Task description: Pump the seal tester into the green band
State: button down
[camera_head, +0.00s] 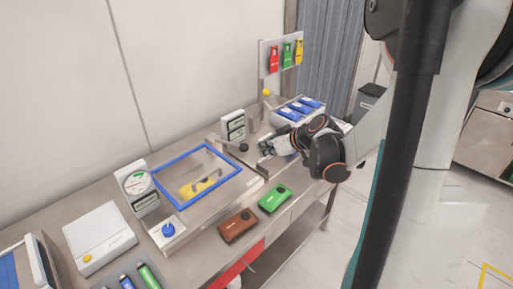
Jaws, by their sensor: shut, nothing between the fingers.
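The seal tester has a clear lid in a blue frame (207,173), with a yellow item (198,187) under it. A round dial gauge (138,183) with a green part on its face stands at its left; the needle is too small to read. A blue knob (168,229) sits on a white plate at the front left corner. A dark ball-ended handle (243,147) is near the far right corner; I cannot tell whether it is the pump. My gripper (264,150) is shut and empty, just right of that handle, apparently apart from it.
A brown case (238,225) and a green case (275,198) lie at the bench's front. A tray of blue items (297,109) and a yellow-ball lever (266,93) are behind my gripper. Red, green and yellow tags (286,54) hang at the back. A white box (99,237) stands left.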

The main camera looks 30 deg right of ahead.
jog(key=v, duration=0.3)
jog(key=shift+f, duration=0.1)
dwell(0.8)
